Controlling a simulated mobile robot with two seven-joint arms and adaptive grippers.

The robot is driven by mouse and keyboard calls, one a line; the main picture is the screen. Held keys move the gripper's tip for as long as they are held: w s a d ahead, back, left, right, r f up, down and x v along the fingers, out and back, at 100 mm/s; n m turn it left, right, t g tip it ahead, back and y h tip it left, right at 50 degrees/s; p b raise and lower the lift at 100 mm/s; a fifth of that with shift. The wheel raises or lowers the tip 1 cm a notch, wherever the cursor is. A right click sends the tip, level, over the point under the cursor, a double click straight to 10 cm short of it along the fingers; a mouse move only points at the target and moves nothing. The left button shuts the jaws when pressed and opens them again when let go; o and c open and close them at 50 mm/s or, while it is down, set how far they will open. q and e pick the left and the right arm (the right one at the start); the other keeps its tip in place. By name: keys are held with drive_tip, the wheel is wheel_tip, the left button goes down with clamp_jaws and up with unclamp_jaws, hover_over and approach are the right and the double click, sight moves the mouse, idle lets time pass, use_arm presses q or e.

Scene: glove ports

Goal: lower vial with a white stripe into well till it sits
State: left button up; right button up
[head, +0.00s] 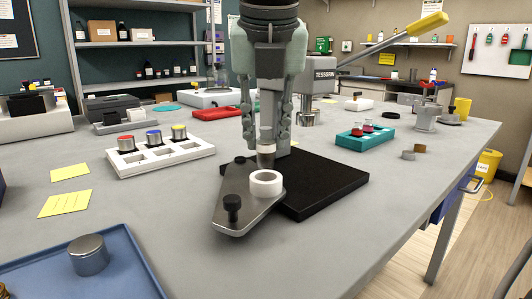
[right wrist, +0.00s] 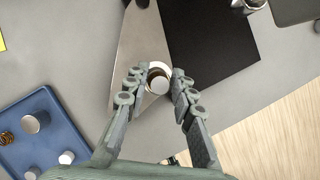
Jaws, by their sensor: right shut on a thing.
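The vial with a white stripe (head: 266,154) is held upright by my right gripper (head: 266,138), which comes down from the top of the head view. Its grey lower end shows below the fingers, just above the far rim of a white ring-shaped well (head: 266,189). I cannot tell whether vial and well touch. The well stands on a grey metal plate (head: 243,212). In the right wrist view the vial's round silvery top (right wrist: 159,86) sits between the two fingers, with part of the white well (right wrist: 158,67) behind it. My left gripper is not in view.
A black mat (head: 325,187) lies right of the plate, and a dark knob (head: 232,206) stands on the plate's near end. A white rack (head: 160,158) with capped vials is at left. A blue tray (head: 120,262) holds a metal cylinder (head: 89,256). The near right tabletop is clear.

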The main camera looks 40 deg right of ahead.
sight(266, 157)
wheel_tip(266, 157, down, 3)
drive_tip(key=shift+f, duration=0.1)
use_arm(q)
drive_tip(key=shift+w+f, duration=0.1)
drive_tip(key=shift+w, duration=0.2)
use_arm(e)
drive_tip(key=shift+f, duration=0.35)
drive_tip(key=shift+f, duration=0.1)
drive_tip(key=shift+f, duration=0.1)
drive_tip(key=o, duration=1)
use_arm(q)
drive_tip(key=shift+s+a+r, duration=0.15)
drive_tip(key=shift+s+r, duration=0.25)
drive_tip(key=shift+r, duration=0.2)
